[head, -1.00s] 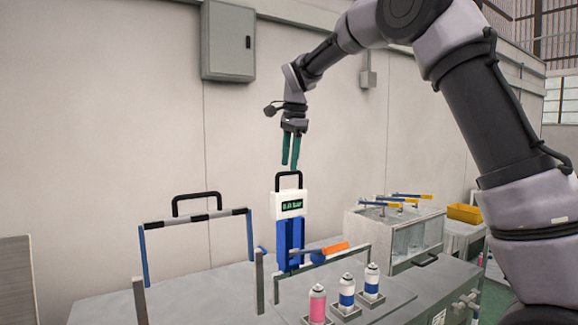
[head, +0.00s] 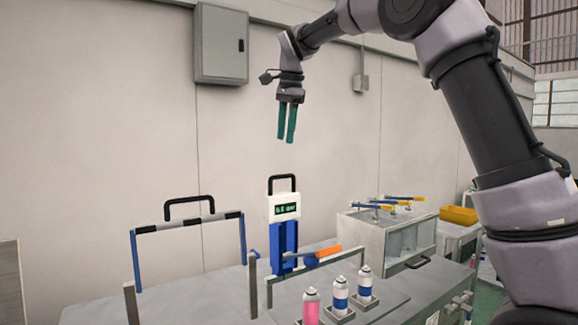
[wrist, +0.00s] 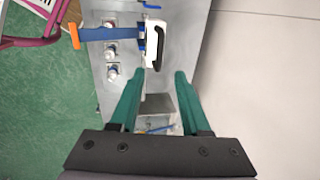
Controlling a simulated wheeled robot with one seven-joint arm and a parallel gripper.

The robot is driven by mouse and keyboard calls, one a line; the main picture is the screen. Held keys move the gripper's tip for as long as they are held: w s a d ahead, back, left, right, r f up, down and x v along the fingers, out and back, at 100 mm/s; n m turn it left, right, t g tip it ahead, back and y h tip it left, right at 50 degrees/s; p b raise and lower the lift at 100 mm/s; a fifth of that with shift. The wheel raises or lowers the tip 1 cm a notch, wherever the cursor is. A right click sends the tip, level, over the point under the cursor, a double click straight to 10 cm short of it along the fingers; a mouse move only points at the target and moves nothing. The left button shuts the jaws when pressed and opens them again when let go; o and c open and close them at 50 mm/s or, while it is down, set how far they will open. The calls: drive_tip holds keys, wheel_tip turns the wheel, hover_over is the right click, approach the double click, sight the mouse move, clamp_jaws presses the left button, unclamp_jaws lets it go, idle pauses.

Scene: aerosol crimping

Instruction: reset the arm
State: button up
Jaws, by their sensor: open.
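My gripper (head: 286,140) hangs fingers down in front of the wall, well above the bench. Its two green fingers are apart and nothing is between them. In the wrist view my gripper (wrist: 164,72) also shows open and empty, with the bench far below. Below it in the head view stands a blue and white device (head: 284,207) with a green-lit display and a black top handle. A gap separates the fingertips from that handle. The device also shows from above in the wrist view (wrist: 155,40).
Several spray cans stand at the bench front, among them a pink can (head: 311,306). A framed guard (head: 188,221) stands left. A glass-sided box (head: 388,238) with yellow levers stands right, near a yellow bin (head: 458,215). A grey wall cabinet (head: 221,44) hangs left of my arm.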

drive_tip(key=s+d+r+n+t+y, duration=0.1)
drive_tip(key=s+d+n, duration=0.1)
drive_tip(key=s+d, duration=0.5)
drive_tip(key=s+d+r+n+t+y, duration=0.1)
drive_tip(key=s+d, duration=0.2)
drive_tip(key=d, duration=0.7)
drive_tip(key=s+d+f+n+t, duration=0.1)
drive_tip(key=s+d+f+n, duration=0.1)
drive_tip(key=s+d+f, duration=0.3)
drive_tip(key=s+d+f+n+t+h, duration=0.1)
drive_tip(key=s+d+f, duration=0.4)
drive_tip(key=s, duration=0.6)
drive_tip(key=shift+s+d+f+n+t, duration=0.25)
drive_tip(key=shift+d+f+n+t, duration=0.15)
drive_tip(key=shift+n+t, duration=0.25)
